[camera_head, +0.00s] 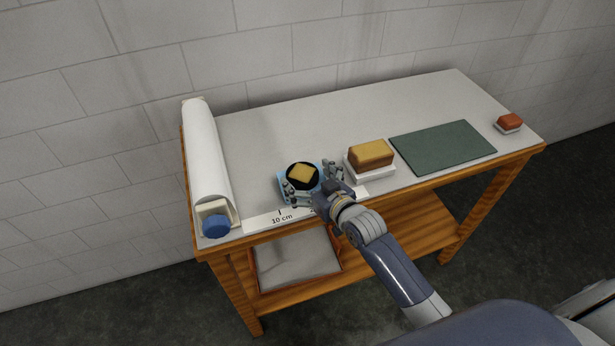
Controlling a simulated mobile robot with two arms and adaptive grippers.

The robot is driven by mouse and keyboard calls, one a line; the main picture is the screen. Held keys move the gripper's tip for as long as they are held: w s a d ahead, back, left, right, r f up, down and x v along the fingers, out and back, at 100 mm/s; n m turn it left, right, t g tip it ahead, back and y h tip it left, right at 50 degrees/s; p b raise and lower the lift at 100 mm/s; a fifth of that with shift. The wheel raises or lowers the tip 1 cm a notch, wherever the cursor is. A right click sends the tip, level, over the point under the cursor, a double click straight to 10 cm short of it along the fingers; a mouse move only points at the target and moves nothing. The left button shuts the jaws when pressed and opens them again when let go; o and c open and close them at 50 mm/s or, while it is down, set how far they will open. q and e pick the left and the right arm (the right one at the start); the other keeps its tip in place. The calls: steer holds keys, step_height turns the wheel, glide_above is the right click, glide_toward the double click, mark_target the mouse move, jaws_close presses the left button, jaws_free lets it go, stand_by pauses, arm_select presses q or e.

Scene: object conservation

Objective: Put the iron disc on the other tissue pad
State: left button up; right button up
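A black round disc (291,182), which looks like the iron disc, lies on a light blue pad (282,184) near the table's front edge. A small yellow block (302,173) sits on top of the disc. My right gripper (312,184) reaches in from the front with its fingers spread, one on each side of the disc. The fingers stand apart; the right one shows a gap to the disc, and I cannot tell whether the left one touches it. Which thing is the other tissue pad is unclear. My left gripper is not in view.
A brown-yellow block on a white base (373,176) stands just right of the gripper. Beyond are a dark green mat (442,147) and a red-brown block (509,122). A white roll (207,150), blue knob (216,226) and scale strip (262,221) lie left. The table's back is clear.

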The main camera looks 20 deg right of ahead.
steer(key=b+v, duration=0.2)
steer(key=v, duration=1)
steer(key=shift+f, duration=0.1)
stand_by(0.4)
